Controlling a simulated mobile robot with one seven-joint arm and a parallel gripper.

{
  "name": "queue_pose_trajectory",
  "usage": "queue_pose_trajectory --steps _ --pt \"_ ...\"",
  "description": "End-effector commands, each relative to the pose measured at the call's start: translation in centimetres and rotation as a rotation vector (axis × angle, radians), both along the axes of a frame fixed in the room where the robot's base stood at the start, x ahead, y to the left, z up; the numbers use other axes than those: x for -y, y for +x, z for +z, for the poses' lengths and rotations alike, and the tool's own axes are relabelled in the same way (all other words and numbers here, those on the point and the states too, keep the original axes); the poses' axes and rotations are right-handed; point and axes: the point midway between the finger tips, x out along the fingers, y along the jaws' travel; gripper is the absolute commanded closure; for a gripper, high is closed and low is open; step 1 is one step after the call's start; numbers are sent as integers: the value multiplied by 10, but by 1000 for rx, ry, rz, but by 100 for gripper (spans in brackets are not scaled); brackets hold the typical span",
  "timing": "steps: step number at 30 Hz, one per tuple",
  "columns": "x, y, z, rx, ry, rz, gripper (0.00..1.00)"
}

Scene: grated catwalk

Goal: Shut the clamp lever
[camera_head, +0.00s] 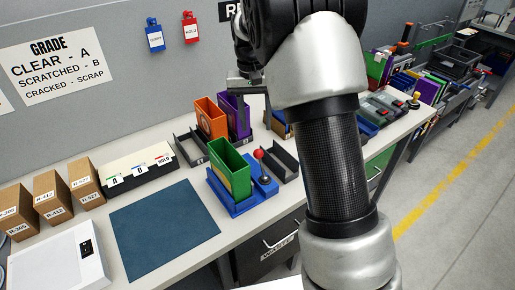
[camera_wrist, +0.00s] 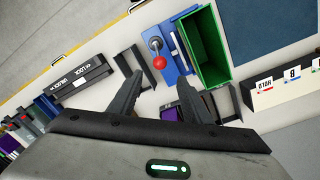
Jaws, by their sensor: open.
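The clamp lever is a short metal stick with a red ball knob (camera_head: 259,153). It stands up from the right side of a blue fixture (camera_head: 241,207). A green open-topped box (camera_head: 232,172) sits in that fixture, left of the lever. In the wrist view the red knob (camera_wrist: 159,62) shows just beyond my fingertips, roughly between them, with the blue fixture (camera_wrist: 182,60) and green box (camera_wrist: 218,72) to its right. My gripper (camera_wrist: 160,80) is open and empty, apart from the knob. In the head view my arm hides part of the bench; the gripper hangs above and behind the fixture.
Orange (camera_head: 207,121) and purple (camera_head: 233,116) bins stand in dark trays behind the fixture. A dark narrow tray (camera_head: 284,160) lies right of the lever. A blue mat (camera_head: 165,232) lies clear at left. Label cards (camera_head: 138,167) and cardboard boxes (camera_head: 50,192) stand beyond it.

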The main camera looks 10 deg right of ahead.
Motion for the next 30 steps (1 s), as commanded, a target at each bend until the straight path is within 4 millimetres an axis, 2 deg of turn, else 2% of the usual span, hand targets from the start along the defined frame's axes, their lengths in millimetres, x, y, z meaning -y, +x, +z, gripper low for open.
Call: queue_pose_trajectory --steps 1,9,15,21,28,29,30 --pt "1 -1 -12 -4 0 0 56" --pt "4 -2 -69 -3 1 0 56" --pt "5 -2 -98 -2 -1 1 56" --pt "6 -1 -109 1 1 1 56" --pt "6 -1 -109 1 1 1 56" --pt "6 -1 -109 1 1 1 57" --pt "6 -1 -109 1 1 1 64"
